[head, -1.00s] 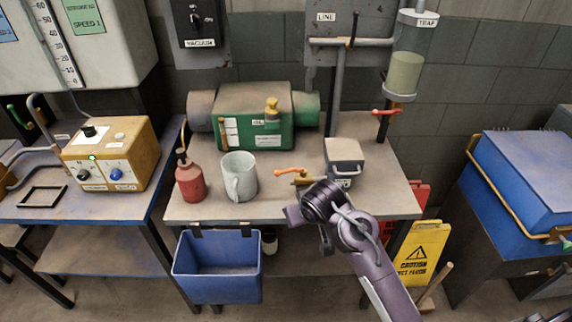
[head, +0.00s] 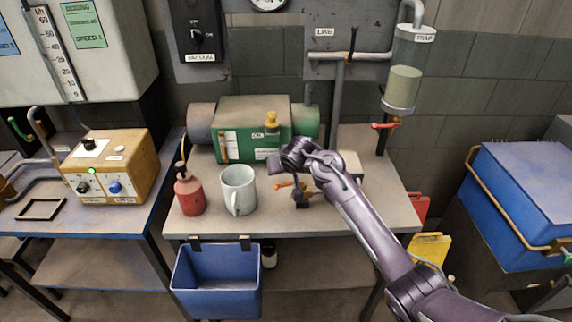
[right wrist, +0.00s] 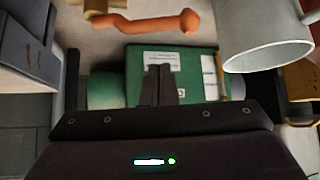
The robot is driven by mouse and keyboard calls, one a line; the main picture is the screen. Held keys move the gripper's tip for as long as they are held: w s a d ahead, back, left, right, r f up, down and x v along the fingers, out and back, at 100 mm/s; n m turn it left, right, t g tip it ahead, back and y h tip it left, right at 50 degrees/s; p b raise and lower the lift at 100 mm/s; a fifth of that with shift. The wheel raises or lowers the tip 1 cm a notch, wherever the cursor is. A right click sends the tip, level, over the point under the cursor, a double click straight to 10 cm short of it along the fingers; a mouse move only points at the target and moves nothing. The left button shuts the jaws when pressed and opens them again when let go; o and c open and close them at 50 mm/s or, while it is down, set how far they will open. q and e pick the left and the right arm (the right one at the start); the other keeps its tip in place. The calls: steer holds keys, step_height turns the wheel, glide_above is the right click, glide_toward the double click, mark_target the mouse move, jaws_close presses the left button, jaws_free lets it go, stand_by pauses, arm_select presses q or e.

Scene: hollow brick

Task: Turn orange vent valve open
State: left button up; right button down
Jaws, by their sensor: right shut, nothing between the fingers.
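The orange valve handle (head: 285,184) is a short lever on a small brass fitting near the table's front, pointing left toward the mug. It also shows at the top of the right wrist view (right wrist: 150,24), with part of the brass fitting (right wrist: 97,8). My right gripper (head: 276,166) is above the table, on the pump side of the handle; its fingertips are hard to make out in the head view. In the right wrist view its fingers (right wrist: 161,72) are shut and empty, apart from the handle in the picture. My left gripper is out of view.
A grey mug (head: 238,190) and a red bottle (head: 189,193) stand left of the handle. A green pump (head: 240,135) lies behind. A grey box (head: 352,164) is partly hidden by my right arm. A red handle (head: 385,126) sits under the trap. A blue bin (head: 217,283) hangs in front.

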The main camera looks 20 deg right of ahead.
mark_target(286, 184)
steer(key=s+f+p, duration=0.2)
steer(key=shift+s, duration=0.3)
steer(key=shift+f, duration=0.15)
stand_by(0.3)
steer(key=shift+s+p, duration=0.1)
steer(key=shift+p, duration=0.35)
steer(key=shift+n+y, duration=0.3)
steer(key=shift+n, duration=0.1)
steer(key=shift+s, duration=0.1)
